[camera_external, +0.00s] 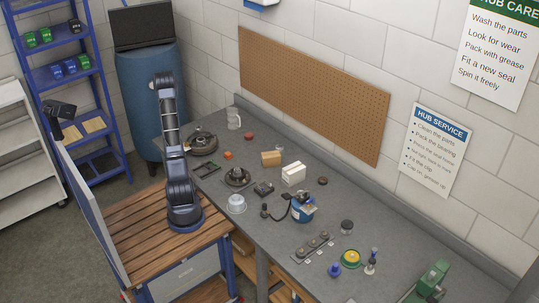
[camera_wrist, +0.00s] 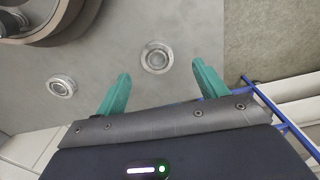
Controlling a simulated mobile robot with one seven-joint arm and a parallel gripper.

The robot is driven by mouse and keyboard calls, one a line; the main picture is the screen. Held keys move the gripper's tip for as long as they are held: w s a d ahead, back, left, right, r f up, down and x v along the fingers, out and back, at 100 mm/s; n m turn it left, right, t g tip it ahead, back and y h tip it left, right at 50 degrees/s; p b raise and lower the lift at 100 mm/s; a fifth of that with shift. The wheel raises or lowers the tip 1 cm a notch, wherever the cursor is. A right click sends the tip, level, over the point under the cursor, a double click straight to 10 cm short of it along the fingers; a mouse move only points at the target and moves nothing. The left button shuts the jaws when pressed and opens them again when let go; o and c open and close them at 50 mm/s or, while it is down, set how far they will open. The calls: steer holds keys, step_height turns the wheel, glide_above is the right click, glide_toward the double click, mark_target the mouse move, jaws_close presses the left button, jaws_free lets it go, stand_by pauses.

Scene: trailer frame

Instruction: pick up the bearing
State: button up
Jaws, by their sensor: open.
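Two small round metal rings that look like bearings lie on the grey bench top in the wrist view. One bearing (camera_wrist: 156,57) is near the middle, ahead of and between the fingertips. The other bearing (camera_wrist: 61,86) lies to the left, outside the left finger. My gripper (camera_wrist: 161,70) has two teal fingers spread wide apart with nothing between them. It is above the bench; the height gap is hard to judge. In the external view my arm stands upright, and I cannot make out the fingers or these two rings there.
A large round hub part (camera_external: 203,143) sits near the bench's far left end; a similar rim (camera_wrist: 40,20) fills the wrist view's top left corner. A blue shelf rack (camera_external: 85,95) stands left.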

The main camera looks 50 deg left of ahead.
steer(key=shift+w+a+f, duration=0.1)
steer(key=shift+w+f, duration=0.05)
steer(key=shift+f, duration=1.2)
steer(key=shift+w+f, duration=0.1)
steer(key=shift+f, duration=1.2)
steer(key=shift+c, duration=0.2)
steer(key=c, duration=1.1)
